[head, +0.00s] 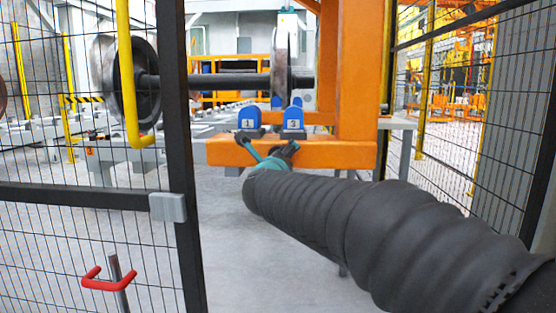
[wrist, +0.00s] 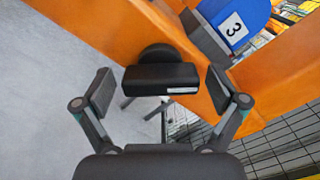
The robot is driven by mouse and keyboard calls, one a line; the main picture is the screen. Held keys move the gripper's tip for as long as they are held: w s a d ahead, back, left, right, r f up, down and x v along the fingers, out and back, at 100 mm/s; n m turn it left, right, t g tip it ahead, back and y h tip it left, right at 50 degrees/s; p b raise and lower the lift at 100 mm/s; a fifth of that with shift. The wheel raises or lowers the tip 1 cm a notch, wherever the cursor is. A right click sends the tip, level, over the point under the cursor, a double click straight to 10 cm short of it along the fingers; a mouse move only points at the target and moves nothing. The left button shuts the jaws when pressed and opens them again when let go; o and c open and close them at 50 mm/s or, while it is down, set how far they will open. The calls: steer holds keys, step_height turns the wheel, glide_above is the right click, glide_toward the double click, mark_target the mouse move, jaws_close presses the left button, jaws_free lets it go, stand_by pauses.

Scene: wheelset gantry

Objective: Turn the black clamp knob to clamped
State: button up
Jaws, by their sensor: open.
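The black clamp knob (wrist: 160,77) is in the middle of the wrist view, a wide bar handle with a round hub behind it on the orange beam (wrist: 100,22). A small white mark shows on its lower right edge. My gripper (wrist: 160,90) is open, with one finger on each side of the knob and a visible gap on both sides. In the head view my gripper (head: 268,152) is at the front of the orange beam (head: 330,154), below the blue blocks. Dark shapes there are too small to tell knob from fingers.
A blue block marked 3 (wrist: 234,22) stands just beyond the knob at upper right. In the head view, a wheelset (head: 205,82) lies behind the beam. A mesh fence with a dark post (head: 180,150) and red handle (head: 106,284) stands left; more mesh stands right.

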steer(key=s, duration=1.2)
steer(key=shift+a, duration=0.2)
steer(key=s+d+f+n+g+p, duration=0.3)
steer(key=s+d+f+n+g, duration=0.1)
steer(key=s+n, duration=0.4)
steer(key=s+d+f+n+g+p, duration=0.4)
steer(key=s+d+f+n, duration=0.2)
steer(key=s+d+n, duration=0.3)
steer(key=s+d+f+n+g+p, duration=0.3)
steer(key=s+d+f+n+g, duration=0.1)
steer(key=s+n, duration=0.5)
steer(key=d+f+n, duration=0.1)
steer(key=d, duration=0.1)
steer(key=shift+d+f+n+y+p, duration=0.3)
steer(key=shift+d+p, duration=0.1)
